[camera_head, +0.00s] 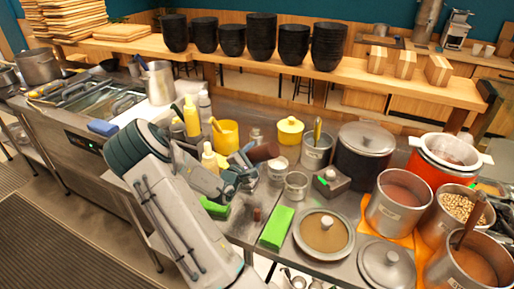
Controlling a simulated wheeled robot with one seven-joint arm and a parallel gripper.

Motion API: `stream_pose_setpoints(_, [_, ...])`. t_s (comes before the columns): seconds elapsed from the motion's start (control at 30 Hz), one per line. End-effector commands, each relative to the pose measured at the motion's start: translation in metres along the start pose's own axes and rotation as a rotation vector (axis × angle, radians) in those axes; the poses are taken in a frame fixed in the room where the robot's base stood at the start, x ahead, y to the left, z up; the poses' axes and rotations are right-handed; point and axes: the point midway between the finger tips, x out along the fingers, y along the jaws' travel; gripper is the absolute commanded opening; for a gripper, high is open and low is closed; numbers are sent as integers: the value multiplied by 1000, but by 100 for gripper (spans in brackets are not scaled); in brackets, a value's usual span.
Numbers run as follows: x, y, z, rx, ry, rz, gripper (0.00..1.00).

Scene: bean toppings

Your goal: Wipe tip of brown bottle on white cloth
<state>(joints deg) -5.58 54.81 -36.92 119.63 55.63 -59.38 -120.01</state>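My gripper (248,168) reaches in from the lower left over the steel counter. It appears shut on a dark brown bottle (264,152), which lies tilted, almost on its side, with its broad end to the right. Its tip is hidden by the gripper. A flat white sheet, apparently the white cloth (134,114), lies on the counter at the left, beside and in front of a steel pitcher (160,82). The bottle is well to the right of the cloth and apart from it.
Yellow squeeze bottles (191,117) and a yellow container (226,136) stand between the cloth and my gripper. A small steel cup (296,185), a green block (277,228) and several pots crowd the right. Black bowls (262,38) line the shelf behind.

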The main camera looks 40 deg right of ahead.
Motion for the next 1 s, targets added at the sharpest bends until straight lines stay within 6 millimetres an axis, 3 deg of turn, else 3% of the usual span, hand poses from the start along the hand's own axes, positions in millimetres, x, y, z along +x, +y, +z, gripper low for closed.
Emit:
stream_pose_setpoints(0.43, [0, 12, -30, -453, 0, 2, 45])
stream_pose_setpoints(1.0, [1, 13, -34, -524, -2, 0, 45])
